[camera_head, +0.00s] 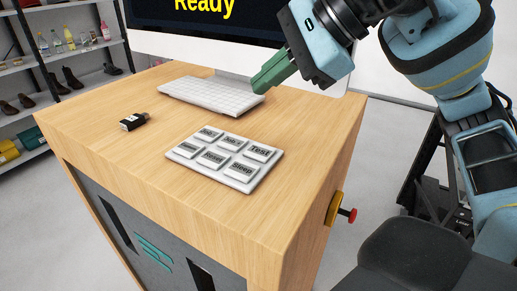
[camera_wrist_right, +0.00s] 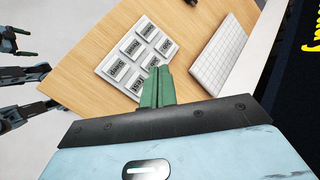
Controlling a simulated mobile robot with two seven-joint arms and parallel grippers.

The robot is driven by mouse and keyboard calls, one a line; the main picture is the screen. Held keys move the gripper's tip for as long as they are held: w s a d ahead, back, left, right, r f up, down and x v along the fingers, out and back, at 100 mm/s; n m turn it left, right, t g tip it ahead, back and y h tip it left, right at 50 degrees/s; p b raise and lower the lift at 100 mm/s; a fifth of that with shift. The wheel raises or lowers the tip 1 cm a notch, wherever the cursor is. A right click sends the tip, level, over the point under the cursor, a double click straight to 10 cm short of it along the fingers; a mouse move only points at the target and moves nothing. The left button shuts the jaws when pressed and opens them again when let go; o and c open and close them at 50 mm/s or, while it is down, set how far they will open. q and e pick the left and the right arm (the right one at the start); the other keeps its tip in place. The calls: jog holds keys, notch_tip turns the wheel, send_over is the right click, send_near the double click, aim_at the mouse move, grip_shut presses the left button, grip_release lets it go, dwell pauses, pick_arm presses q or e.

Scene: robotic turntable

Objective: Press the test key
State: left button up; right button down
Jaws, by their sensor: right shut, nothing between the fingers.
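A light grey keypad (camera_head: 193,164) with several labelled keys lies on the wooden desk in the head view. The Test key (camera_head: 260,152) is at its far right corner. The wrist view also shows the keypad (camera_wrist_right: 103,67), with the Test key (camera_wrist_right: 136,87) left of the green fingertips. My right gripper (camera_head: 257,86) is shut and empty, its green fingers above the desk by the keyboard, apart from the keypad. The wrist view shows its fingers (camera_wrist_right: 157,72) together. Green fingers, seemingly of my left gripper (camera_wrist_right: 28,54), show small at the wrist view's left edge; their opening is unclear.
A white keyboard (camera_head: 213,95) lies behind the keypad, below a monitor (camera_head: 203,48) reading "Ready". A small black device (camera_head: 133,122) lies at the desk's left. The desk around the keypad (camera_head: 160,190) is clear.

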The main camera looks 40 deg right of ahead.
aim_at(267, 152)
notch_tip(267, 152, down, 8)
jog(key=b, duration=0.5)
jog(key=shift+w+b, duration=0.1)
jog(key=shift+b, duration=0.2)
jog(key=shift+f, duration=0.35)
pick_arm(q)
notch_tip(267, 152, down, 6)
jog(key=s, duration=0.1)
jog(key=shift+s+g, duration=0.4)
jog(key=shift+s+f, duration=0.1)
jog(key=shift+f, duration=0.1)
jog(key=shift+f+b, duration=0.1)
jog(key=shift+b, duration=0.25)
pick_arm(e)
jog(key=shift+f, duration=0.15)
pick_arm(q)
jog(key=shift+s+f, duration=0.2)
pick_arm(e)
jog(key=shift+f, duration=0.3)
